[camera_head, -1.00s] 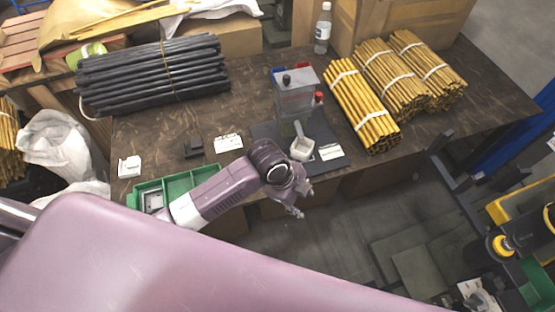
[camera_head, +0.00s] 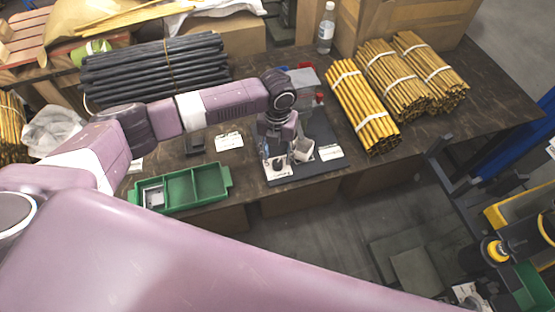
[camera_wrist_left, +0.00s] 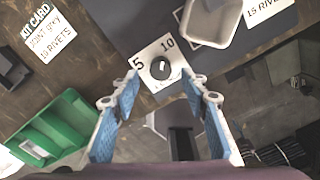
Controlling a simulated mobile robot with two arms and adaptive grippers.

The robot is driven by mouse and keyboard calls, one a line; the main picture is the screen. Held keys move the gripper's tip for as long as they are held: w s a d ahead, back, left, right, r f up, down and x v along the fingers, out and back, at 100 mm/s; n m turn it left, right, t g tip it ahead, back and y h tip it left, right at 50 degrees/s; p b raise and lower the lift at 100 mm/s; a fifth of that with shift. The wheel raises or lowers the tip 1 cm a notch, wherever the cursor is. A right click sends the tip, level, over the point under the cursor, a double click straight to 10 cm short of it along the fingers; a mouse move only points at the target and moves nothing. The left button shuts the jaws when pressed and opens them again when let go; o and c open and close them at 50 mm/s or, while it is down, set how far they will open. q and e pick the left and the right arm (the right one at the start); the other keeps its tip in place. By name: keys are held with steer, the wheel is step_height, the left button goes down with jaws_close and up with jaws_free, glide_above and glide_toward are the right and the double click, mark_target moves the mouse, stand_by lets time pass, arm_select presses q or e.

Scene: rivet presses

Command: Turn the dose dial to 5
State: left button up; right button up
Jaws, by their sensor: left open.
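The dose dial is a black round knob (camera_wrist_left: 160,68) on a white plate (camera_wrist_left: 145,70) marked 5 and 10. In the left wrist view, a small pale mark shows on the knob; I cannot tell for certain which number it points to. In the head view the plate (camera_head: 283,174) lies at the front edge of the press's dark base. My left gripper (camera_wrist_left: 160,95) is open and empty, its blue-padded fingers spread on either side of the knob and apart from it. In the head view the left gripper (camera_head: 279,154) hangs over the plate. My right gripper is out of view.
A white square cup (camera_head: 304,150) and a label card (camera_head: 330,152) sit right of the dial. The grey press (camera_head: 306,76) stands behind, partly hidden by my arm. A green tray (camera_head: 208,186) lies left. Bamboo bundles (camera_head: 362,105) lie right.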

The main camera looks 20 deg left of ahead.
mark_target(277, 163)
arm_select(q)
steer(key=shift+f, duration=2.1)
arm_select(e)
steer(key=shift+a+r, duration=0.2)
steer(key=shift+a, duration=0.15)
arm_select(q)
jaws_close()
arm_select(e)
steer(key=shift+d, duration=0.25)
